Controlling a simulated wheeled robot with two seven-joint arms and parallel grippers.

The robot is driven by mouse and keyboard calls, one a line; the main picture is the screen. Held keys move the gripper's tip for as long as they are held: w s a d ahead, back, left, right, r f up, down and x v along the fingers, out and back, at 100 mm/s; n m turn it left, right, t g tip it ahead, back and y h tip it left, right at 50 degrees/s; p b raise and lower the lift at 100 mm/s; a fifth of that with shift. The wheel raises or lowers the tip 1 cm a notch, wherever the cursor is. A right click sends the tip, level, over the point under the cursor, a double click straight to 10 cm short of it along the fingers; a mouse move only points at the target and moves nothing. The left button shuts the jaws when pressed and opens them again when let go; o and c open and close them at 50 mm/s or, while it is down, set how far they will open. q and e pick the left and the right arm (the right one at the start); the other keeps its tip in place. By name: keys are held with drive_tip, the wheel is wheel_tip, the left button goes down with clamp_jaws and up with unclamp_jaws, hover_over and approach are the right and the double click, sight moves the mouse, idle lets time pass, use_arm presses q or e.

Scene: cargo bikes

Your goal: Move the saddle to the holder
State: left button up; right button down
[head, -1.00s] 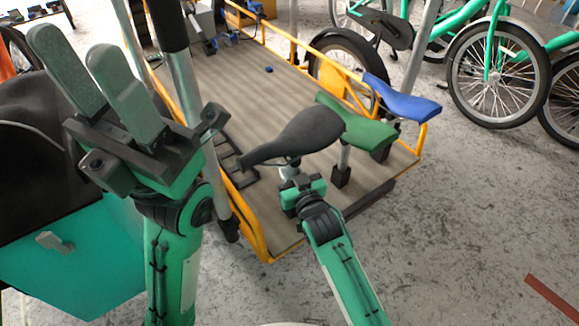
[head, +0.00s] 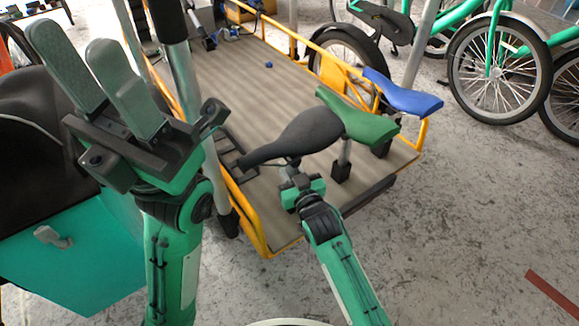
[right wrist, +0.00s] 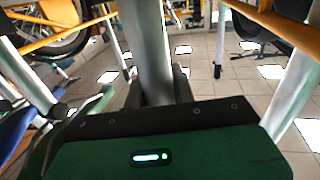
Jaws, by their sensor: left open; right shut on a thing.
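A black saddle (head: 300,136) sits above the near side of the cargo bike's wooden deck, its narrow nose pointing left. My right gripper (head: 298,180) is directly beneath it and shut on it; the saddle hides the fingertips. The right wrist view shows a silver post (right wrist: 148,50) beyond the gripper body. A green saddle (head: 362,122) and a blue saddle (head: 405,94) stand to the right on posts. A dark socket (head: 341,171) holds a post on the deck; I cannot tell whether it is the holder. My left gripper (head: 85,75) is open and empty at upper left.
The wooden deck (head: 250,95) has yellow rails (head: 300,47) and a black frame (head: 232,160) along its near edge. A teal cargo box (head: 75,245) stands left, near my left arm. Parked green bikes (head: 490,70) are at upper right. The floor at lower right is mostly clear.

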drive_tip(key=shift+f, duration=0.6)
idle(0.3)
drive_tip(key=c, duration=1.1)
unclamp_jaws()
drive_tip(key=shift+f, duration=0.15)
